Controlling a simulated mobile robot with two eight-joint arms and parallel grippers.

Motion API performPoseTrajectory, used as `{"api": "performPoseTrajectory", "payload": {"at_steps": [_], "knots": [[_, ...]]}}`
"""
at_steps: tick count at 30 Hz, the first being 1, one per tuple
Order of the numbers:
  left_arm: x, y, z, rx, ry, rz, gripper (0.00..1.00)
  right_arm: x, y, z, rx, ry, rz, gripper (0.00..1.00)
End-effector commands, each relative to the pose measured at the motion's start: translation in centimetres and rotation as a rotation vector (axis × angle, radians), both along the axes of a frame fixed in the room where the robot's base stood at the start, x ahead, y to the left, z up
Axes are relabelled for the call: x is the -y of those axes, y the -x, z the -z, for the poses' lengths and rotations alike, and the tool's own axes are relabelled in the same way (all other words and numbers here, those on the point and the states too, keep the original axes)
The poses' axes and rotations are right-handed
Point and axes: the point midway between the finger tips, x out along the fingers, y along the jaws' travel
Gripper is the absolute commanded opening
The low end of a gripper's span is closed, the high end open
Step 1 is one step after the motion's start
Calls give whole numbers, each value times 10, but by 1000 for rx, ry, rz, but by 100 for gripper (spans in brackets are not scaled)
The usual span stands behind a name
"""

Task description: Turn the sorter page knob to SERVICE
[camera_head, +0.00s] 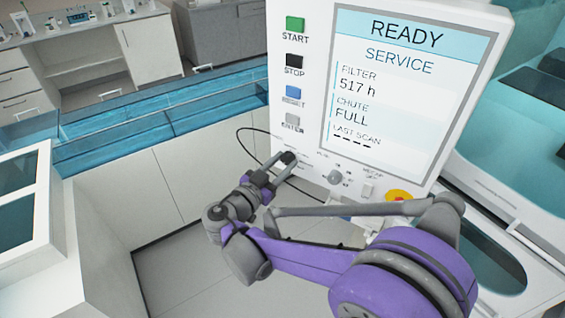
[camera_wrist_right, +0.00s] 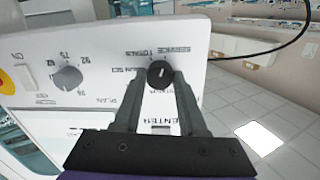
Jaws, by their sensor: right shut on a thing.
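The page knob (camera_wrist_right: 160,73) is dark and round with a pale pointer mark, on the white panel of the sorter (camera_head: 315,110). Labels around it in the right wrist view include SERVICE and TOTALS. My right gripper (camera_head: 284,164) is shut on the knob, one finger on each side; its fingers also show in the right wrist view (camera_wrist_right: 163,82). In the head view the fingers hide most of the knob. The screen (camera_head: 395,85) reads READY, with SERVICE below, then filter 517 h and chute FULL. My left gripper is not in view.
A second, grey knob (camera_wrist_right: 68,79) with number labels sits beside the page knob. START, STOP, RESET and ENTER buttons (camera_head: 292,118) line the panel above. A yellow and red stop button (camera_head: 399,196) is lower right. A black cable (camera_head: 240,142) loops left of the panel.

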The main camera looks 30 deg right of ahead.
Motion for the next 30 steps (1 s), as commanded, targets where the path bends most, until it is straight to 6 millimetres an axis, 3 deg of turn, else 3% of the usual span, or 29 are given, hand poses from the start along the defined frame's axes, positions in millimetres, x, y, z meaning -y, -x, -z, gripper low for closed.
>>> {"api": "performPoseTrajectory", "payload": {"at_steps": [14, 15, 20, 30], "knots": [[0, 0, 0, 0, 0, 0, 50, 0, 0, 0, 14, -7, 0, 0], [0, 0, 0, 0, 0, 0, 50, 0, 0, 0, 14, -7, 0, 43], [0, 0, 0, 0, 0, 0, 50, 0, 0, 0, 14, -7, 0, 71], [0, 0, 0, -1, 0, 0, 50, -3, 1, 0, 13, -7, -2, 71]]}}
